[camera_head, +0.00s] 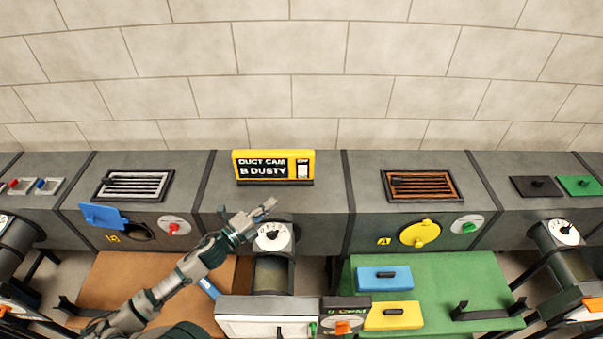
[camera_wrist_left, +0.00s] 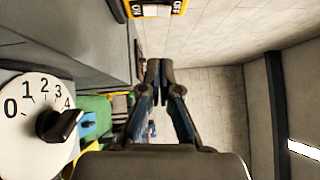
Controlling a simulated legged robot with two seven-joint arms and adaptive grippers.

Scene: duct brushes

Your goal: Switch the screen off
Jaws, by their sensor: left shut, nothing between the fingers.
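The screen (camera_head: 273,166) is a yellow-framed box on the grey duct, its black display lit with "DUCT CAM B DUSTY" in white. A white switch (camera_head: 302,169) sits at its right end. In the left wrist view the switch (camera_wrist_left: 157,10) shows at the top edge, partly cut off, between the words ON and OFF; I cannot tell its position. My left gripper (camera_head: 268,206) is shut and empty, below and in front of the screen, apart from it. Its closed fingers (camera_wrist_left: 160,70) also show in the left wrist view. My right gripper is out of view.
A white numbered dial (camera_head: 272,236) with a black knob is just below my left gripper; it is close at left in the left wrist view (camera_wrist_left: 30,120). Vents (camera_head: 135,185) and (camera_head: 424,185) flank the screen. A blue flap (camera_head: 104,215) stands open at left.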

